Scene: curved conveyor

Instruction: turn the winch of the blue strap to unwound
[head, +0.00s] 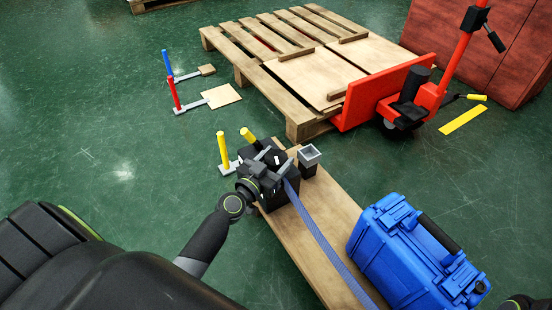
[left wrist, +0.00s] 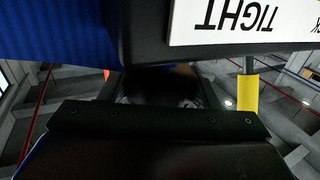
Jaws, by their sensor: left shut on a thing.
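The blue strap (head: 318,232) runs from the black winch (head: 279,196) down along a wooden board. It also fills the top left of the left wrist view (left wrist: 55,35). My left gripper (head: 272,160) is at the top of the winch, shut on the winch handle; the grip itself is mostly hidden by the fingers. A yellow grip (head: 248,134) sticks up just behind the gripper. In the left wrist view a white label (left wrist: 240,20) reads TIGHT upside down, close to the camera. The winch's exact turn cannot be read.
A small grey-topped black holder (head: 309,158) stands beside the winch. A yellow post (head: 222,150) stands left. Behind are a pallet (head: 255,80) and a red pallet jack (head: 385,92).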

